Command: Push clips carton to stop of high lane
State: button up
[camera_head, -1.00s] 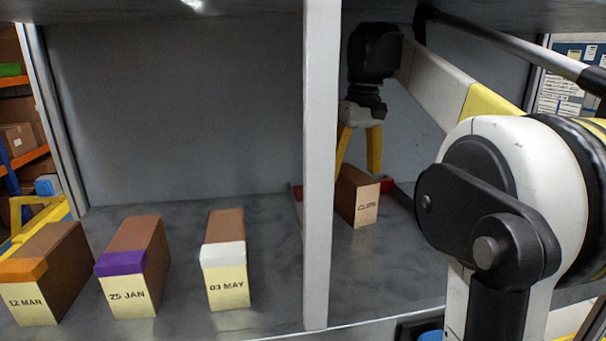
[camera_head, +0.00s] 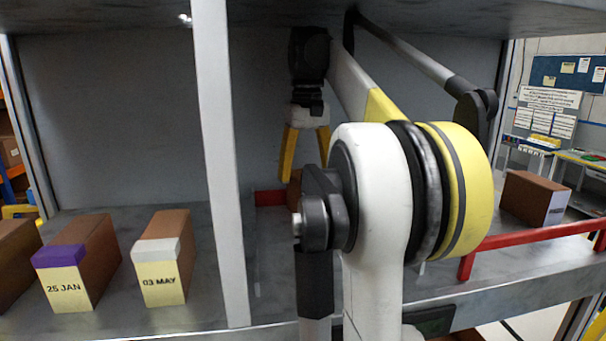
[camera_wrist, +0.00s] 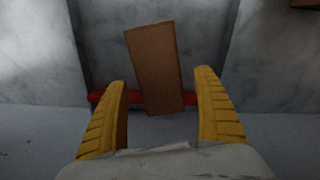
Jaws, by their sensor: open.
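The clips carton (camera_wrist: 155,65) is a plain brown box, slightly tilted in the wrist view, seen between my fingers with a gap on each side. In the head view only a brown sliver of the carton (camera_head: 294,190) shows; my arm hides the rest, including its label. My gripper (camera_head: 305,172) is open, its yellow fingers pointing down over the carton; it also shows in the wrist view (camera_wrist: 161,80). A red bar (camera_wrist: 135,97) crosses the lane at the carton's lower end in the wrist view and shows in the head view (camera_head: 269,198). Whether the carton touches it is unclear.
A white upright post (camera_head: 222,170) stands left of my arm. Left of it are cartons marked 25 JAN (camera_head: 78,265) and 03 MAY (camera_head: 162,260), and one cut by the frame edge. At right, another brown carton (camera_head: 530,198) stands behind a red rail (camera_head: 535,234). A shelf roof hangs overhead.

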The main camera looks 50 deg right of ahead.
jog(key=shift+f, duration=3.75)
jog(key=shift+c, duration=0.3)
jog(key=c, duration=1.5)
